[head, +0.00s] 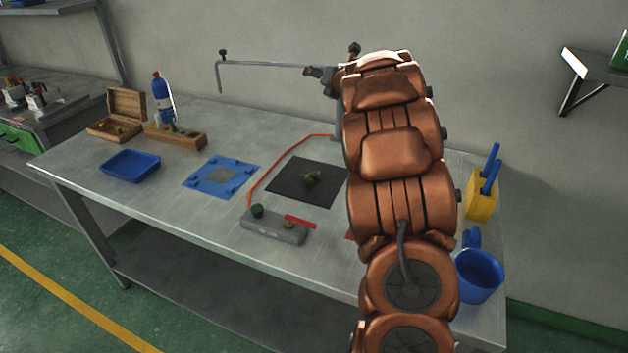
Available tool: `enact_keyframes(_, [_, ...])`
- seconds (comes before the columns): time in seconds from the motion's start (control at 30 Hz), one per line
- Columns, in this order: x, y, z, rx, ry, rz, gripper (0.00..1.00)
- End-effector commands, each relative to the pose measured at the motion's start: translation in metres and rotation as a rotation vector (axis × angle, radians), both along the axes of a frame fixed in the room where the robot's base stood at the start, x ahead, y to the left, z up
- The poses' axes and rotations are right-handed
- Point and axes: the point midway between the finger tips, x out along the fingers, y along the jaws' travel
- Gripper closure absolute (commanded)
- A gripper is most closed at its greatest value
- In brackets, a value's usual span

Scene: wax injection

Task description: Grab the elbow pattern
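My copper-coloured arm rises in front of the table, just right of the mat, and covers part of the mat's right side.
A grey block (272,230) with a green knob and red tube sits before the mat. A blue fixture plate (222,178), blue tray (130,166) and wooden rack (176,137) lie left. A blue bucket (480,277) and yellow holder (481,203) stand right. A thin rod (270,64) overhangs.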

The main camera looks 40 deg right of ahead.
Motion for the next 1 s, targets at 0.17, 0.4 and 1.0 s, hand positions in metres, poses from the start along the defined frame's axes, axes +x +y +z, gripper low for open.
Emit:
enact_keyframes(0.17, [-0.001,-0.003,-0.054,-0.17,0.047,0.249,0.24])
enact_keyframes(0.4, [-0.033,0.006,-0.132,-0.352,0.07,0.606,0.24])
enact_keyframes(1.0, [-0.136,0.032,-0.237,-0.497,-0.021,1.116,0.24])
